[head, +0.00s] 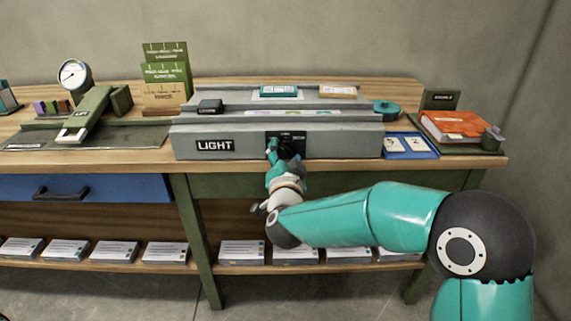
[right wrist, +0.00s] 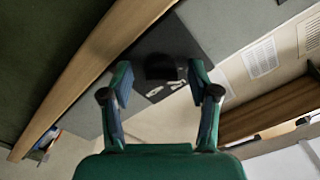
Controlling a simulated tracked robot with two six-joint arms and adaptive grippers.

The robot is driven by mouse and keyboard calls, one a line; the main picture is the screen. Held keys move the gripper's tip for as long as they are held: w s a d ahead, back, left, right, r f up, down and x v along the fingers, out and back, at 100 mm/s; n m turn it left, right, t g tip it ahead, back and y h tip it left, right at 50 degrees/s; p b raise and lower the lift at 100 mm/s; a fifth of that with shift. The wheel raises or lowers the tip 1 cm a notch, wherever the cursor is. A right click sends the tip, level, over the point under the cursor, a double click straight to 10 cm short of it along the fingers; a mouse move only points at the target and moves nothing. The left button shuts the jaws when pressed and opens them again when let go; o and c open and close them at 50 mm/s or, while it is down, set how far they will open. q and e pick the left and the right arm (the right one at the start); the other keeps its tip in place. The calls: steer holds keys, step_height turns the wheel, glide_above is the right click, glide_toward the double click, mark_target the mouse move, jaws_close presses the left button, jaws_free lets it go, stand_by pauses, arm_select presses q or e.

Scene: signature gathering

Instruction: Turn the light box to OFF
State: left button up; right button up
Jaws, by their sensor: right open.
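The light box (head: 350,142) is a long grey case on the workbench with a LIGHT label on its front. A black switch plate (head: 298,138) with a dark knob sits on that front. My right gripper (head: 274,150) is in front of the plate and hides part of it. In the right wrist view my right gripper (right wrist: 160,76) is open, with its two fingers apart. The dark knob (right wrist: 160,66) shows between the fingertips on the black plate (right wrist: 178,42). I cannot tell whether the fingers touch it, nor read its setting. My left gripper is not in view.
A blue tray with cards (head: 425,152) and an orange book (head: 455,124) are right of the box. A green press (head: 88,112) and gauge (head: 75,74) are left. Paper stacks line the lower shelf (head: 205,256). My right arm crosses before the bench.

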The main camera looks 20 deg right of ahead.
steer(key=v, duration=1.2)
